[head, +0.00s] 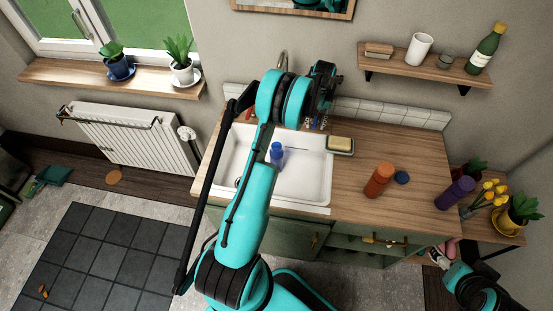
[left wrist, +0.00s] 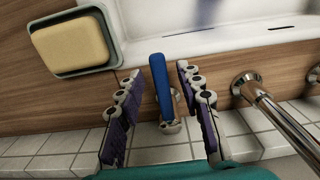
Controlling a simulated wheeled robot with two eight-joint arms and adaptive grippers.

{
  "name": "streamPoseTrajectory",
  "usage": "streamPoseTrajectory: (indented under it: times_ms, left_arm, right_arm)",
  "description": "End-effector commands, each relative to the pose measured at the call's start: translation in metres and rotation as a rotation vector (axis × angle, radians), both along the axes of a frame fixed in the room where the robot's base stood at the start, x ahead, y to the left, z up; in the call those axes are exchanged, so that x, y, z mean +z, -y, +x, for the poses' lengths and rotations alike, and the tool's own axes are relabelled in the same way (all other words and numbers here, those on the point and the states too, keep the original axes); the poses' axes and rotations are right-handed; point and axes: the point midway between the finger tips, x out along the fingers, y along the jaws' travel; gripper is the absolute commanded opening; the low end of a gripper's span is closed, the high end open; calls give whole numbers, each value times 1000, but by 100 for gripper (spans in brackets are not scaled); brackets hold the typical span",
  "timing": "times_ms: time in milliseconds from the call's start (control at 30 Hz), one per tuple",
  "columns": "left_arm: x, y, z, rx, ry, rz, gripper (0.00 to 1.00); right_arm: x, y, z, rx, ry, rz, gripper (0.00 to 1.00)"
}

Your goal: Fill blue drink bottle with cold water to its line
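The blue drink bottle (head: 277,155) stands in the white sink (head: 318,180), partly behind my left arm; its line and water level are too small to make out. My left gripper (head: 319,118) is over the back of the counter, right of the chrome spout (head: 283,60). In the left wrist view my left gripper (left wrist: 158,72) is open, with one finger on each side of the blue tap lever (left wrist: 160,85), apart from it. The spout's base (left wrist: 250,85) is to the right there. My right gripper (head: 440,257) is low at the right; its fingers are unclear.
A yellow soap bar (head: 341,142) lies in a dish right of the sink. An orange bottle (head: 379,181), a dark blue cap (head: 402,177) and a purple bottle (head: 456,191) are on the counter (head: 345,200). Flowers (head: 490,195) stand at the far right. A shelf (head: 425,68) hangs above.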

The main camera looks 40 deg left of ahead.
Motion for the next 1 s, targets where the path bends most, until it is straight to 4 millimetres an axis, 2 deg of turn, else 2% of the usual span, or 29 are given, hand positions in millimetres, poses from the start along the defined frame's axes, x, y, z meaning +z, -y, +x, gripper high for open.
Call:
streamPoseTrajectory:
  times_ms: [300,767,1000]
  left_arm:
    - [-1,12,10,221,0,0,36]
    - [0,14,12,275,0,0,36]
    - [-1,18,19,398,0,0,36]
  right_arm:
    - [-10,0,0,0,0,0,71]
    - [-11,0,0,0,0,0,71]
    - [-16,0,0,0,0,0,71]
